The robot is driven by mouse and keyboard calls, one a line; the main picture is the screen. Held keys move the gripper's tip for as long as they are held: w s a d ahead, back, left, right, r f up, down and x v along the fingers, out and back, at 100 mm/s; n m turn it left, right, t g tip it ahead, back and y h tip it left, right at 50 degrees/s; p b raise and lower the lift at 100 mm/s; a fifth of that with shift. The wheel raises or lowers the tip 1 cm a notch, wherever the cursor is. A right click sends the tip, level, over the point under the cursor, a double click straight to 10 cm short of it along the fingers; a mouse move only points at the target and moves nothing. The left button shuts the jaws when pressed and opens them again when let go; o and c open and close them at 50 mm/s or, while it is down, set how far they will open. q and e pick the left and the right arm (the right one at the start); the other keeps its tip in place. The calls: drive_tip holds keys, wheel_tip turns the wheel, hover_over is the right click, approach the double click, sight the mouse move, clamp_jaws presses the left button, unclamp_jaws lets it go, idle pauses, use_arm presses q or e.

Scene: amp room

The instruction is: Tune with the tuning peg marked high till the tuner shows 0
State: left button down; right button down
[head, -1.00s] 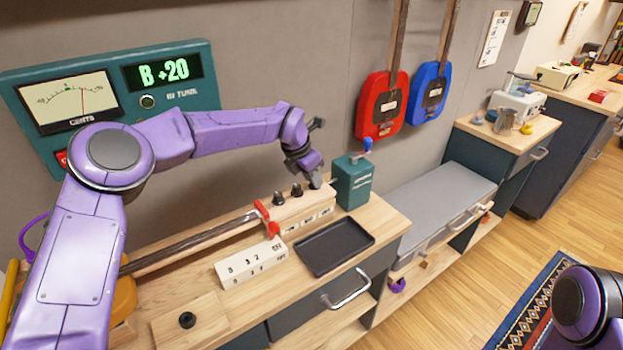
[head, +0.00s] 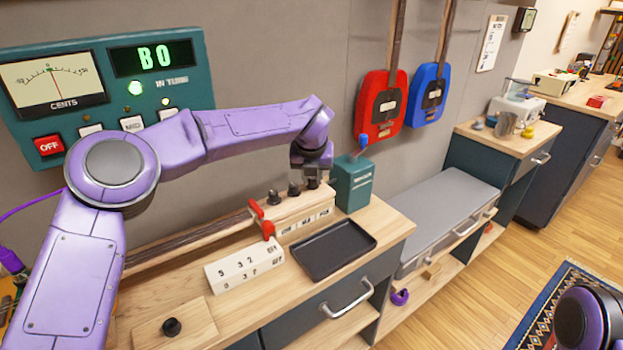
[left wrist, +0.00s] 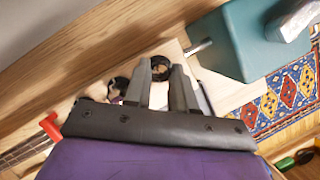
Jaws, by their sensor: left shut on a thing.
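The teal tuner (head: 122,101) on the wall reads "B 0". Its needle stands near mid-scale and the lamp by "IN TUNE" is lit green. The instrument's neck (head: 190,237) lies along the bench, with three dark pegs on its pale head. My left gripper (head: 313,181) points down at the rightmost peg, the one nearest the teal box, and is shut on it. In the left wrist view the dark round peg (left wrist: 160,68) shows between the fingertips. The peg labels are too small to read surely. My right gripper is out of view.
A teal box (head: 353,184) with a blue knob stands right beside the held peg. A black tray (head: 333,249) and a white numbered block (head: 243,263) lie in front. A red clamp (head: 262,220) sits on the neck. Red and blue instruments hang behind.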

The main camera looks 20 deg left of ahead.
use_arm(q)
drive_tip(key=shift+f+n, duration=0.15)
drive_tip(key=shift+n, duration=0.35)
idle(0.3)
drive_tip(key=c, duration=0.9)
unclamp_jaws()
drive_tip(key=shift+c, duration=0.2)
drive_tip(key=shift+w, duration=0.2)
drive_tip(key=v, duration=1)
drive_tip(key=shift+d+b, duration=0.25)
drive_tip(key=shift+b, duration=0.2)
drive_tip(key=shift+r, duration=0.25)
